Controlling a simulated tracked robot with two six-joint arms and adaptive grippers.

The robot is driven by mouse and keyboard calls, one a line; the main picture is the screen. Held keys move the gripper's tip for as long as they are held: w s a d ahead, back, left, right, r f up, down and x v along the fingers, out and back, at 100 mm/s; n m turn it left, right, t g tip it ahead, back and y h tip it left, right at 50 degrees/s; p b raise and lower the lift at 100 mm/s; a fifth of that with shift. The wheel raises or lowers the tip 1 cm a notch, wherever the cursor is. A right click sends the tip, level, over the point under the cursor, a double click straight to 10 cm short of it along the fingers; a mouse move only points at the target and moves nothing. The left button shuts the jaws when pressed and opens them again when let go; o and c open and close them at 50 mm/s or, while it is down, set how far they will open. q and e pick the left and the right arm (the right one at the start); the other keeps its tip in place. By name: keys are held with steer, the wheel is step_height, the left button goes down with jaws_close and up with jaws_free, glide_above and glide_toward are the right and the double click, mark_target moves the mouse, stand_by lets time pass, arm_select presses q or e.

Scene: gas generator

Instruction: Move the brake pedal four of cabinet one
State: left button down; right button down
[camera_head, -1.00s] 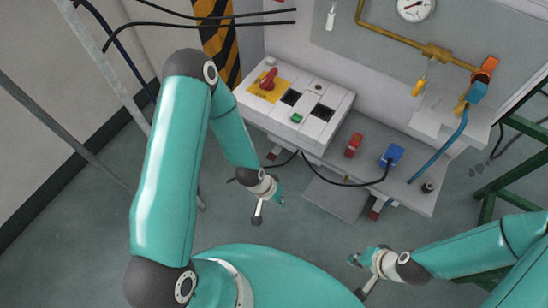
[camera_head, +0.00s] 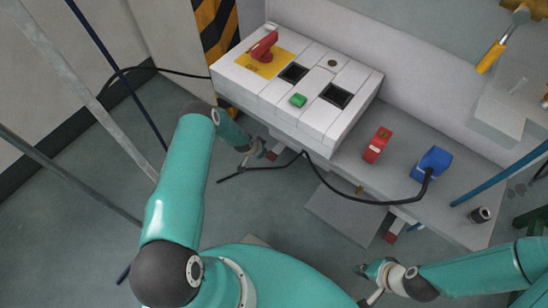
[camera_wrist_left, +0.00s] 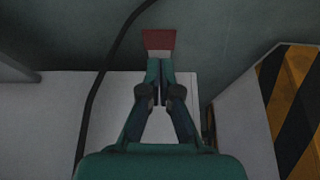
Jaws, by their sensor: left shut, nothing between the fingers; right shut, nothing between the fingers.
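A red pedal-like piece (camera_head: 272,155) sticks out under the left end of the white control cabinet (camera_head: 300,95). It also shows as a dark red pad (camera_wrist_left: 158,40) in the left wrist view. My left gripper (camera_head: 260,149) is shut and empty, beside this piece; its fingertips (camera_wrist_left: 160,64) point at the pad, and I cannot tell whether they touch it. Another red pedal-like piece (camera_head: 390,238) shows low under the right part of the bench. No number is readable on either piece. My right gripper (camera_head: 362,271) is shut and empty, over the floor.
A black cable (camera_head: 340,192) hangs past the bench front and runs close to my left gripper. A red block (camera_head: 377,146) and a blue plug (camera_head: 431,165) stand on the grey bench (camera_head: 470,231). A striped post (camera_head: 217,40) stands at the left. The floor in front is mostly clear.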

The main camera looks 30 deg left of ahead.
mark_target(269, 159)
arm_select(q)
steer(key=shift+w, duration=0.1)
stand_by(0.3)
steer(key=b+x, duration=0.6)
steer(key=b, duration=0.1)
steer(key=shift+b, duration=0.4)
steer(key=shift+w+f+b, duration=0.2)
steer(key=shift+f+b, duration=0.2)
steer(key=shift+b, duration=0.3)
steer(key=shift+d, duration=0.1)
step_height(269, 159, down, 5)
steer(key=b, duration=0.4)
steer(key=shift+r+b, duration=0.2)
steer(key=shift+b, duration=0.1)
steer(key=shift+r, duration=0.1)
